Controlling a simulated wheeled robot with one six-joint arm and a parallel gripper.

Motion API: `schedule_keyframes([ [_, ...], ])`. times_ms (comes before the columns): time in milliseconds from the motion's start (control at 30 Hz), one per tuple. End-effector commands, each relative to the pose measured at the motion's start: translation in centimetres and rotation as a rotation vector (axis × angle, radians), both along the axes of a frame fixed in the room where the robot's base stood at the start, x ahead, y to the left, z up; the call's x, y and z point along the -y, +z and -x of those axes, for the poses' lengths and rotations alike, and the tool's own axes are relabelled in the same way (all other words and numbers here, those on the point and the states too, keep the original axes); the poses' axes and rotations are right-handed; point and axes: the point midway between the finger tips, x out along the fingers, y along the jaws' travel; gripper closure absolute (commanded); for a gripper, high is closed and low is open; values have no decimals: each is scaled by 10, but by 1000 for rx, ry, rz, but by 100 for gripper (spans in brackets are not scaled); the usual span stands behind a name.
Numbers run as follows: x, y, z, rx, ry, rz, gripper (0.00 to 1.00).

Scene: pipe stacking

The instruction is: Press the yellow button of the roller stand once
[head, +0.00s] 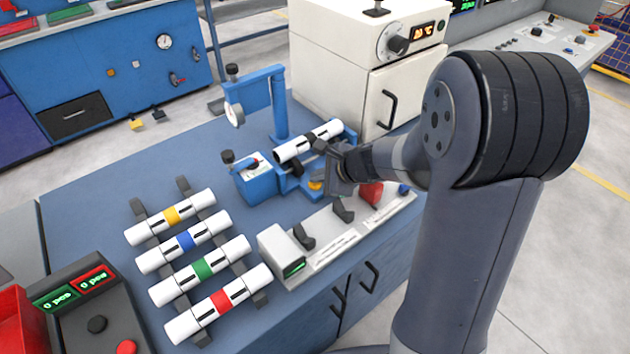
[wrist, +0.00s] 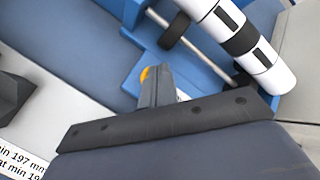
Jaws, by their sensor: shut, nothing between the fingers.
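The blue roller stand (head: 262,187) stands on the bench in the head view; its base also shows in the wrist view (wrist: 128,12). A white pipe with black bands (head: 294,150) lies on its rollers, and the pipe fills the upper right of the wrist view (wrist: 262,62). The yellow button (head: 316,184) sits low at the stand's front. In the wrist view only a sliver of the yellow button (wrist: 144,74) shows beside my fingers. My gripper (head: 338,176) is shut and empty, close by the button. Whether it touches the button is hidden.
Several white pipes with coloured bands, one with a red band (head: 221,300), lie on a rack at the front left. A light grey measuring fixture (head: 338,246) runs along the front edge. A white oven (head: 345,60) stands behind.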

Motion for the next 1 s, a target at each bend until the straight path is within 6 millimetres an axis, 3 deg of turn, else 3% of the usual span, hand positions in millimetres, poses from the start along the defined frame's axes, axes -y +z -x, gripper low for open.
schedule_keyframes([
  [333, 0, 16, 0, -1, -1, -1, 100],
  [767, 0, 19, 0, 0, 0, 0, 100],
  [1000, 0, 42, 0, 1, 1, 1, 100],
])
